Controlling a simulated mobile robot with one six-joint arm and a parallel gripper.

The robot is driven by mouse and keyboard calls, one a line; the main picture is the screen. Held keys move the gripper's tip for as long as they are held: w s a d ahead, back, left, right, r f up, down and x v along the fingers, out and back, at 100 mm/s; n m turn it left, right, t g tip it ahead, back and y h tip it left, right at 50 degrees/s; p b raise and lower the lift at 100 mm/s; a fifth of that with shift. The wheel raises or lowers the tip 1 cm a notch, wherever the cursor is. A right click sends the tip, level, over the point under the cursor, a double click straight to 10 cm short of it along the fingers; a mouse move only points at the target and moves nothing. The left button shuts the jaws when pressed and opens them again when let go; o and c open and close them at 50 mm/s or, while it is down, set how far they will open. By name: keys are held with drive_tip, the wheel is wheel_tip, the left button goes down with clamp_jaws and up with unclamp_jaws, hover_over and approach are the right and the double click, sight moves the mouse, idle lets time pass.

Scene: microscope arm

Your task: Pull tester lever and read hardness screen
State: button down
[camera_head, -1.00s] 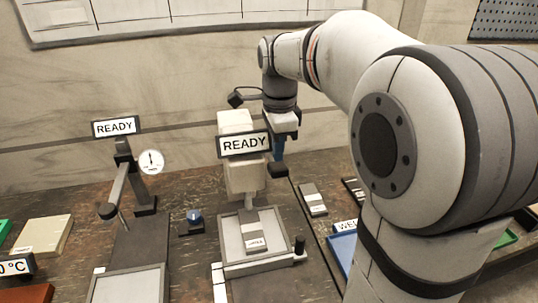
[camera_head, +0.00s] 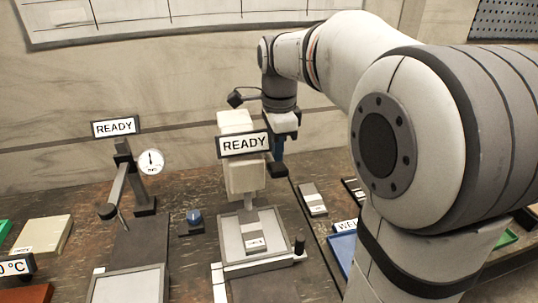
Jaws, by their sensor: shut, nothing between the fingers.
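The cream hardness tester (camera_head: 236,180) stands in the middle of the bench. Its screen (camera_head: 244,143) reads READY. A grey sample block (camera_head: 253,238) with a small label lies on the plate below the tester's head. A dark lever end (camera_head: 278,169) juts from the right side of the head.
To the left stands a pendulum device (camera_head: 130,185) with its own READY screen (camera_head: 116,127) and a round dial (camera_head: 150,162). A blue knob (camera_head: 193,217) sits between the two machines. A small grey block (camera_head: 312,198) and a blue tray (camera_head: 343,253) lie right of the tester.

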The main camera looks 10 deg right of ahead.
sight(278, 165)
drive_tip(key=shift+f, duration=0.15)
drive_tip(key=shift+s+f+b, duration=0.1)
drive_tip(key=shift+f+b, duration=1.55)
drive_tip(key=shift+f, duration=0.65)
drive_tip(key=shift+r, duration=0.1)
drive_tip(key=shift+r+p, duration=0.9)
drive_tip(key=shift+p, duration=0.05)
wheel_tip(278, 165, up, 3)
drive_tip(key=shift+r+p, duration=0.1)
drive_tip(key=shift+p, duration=1.15)
wheel_tip(278, 165, up, 8)
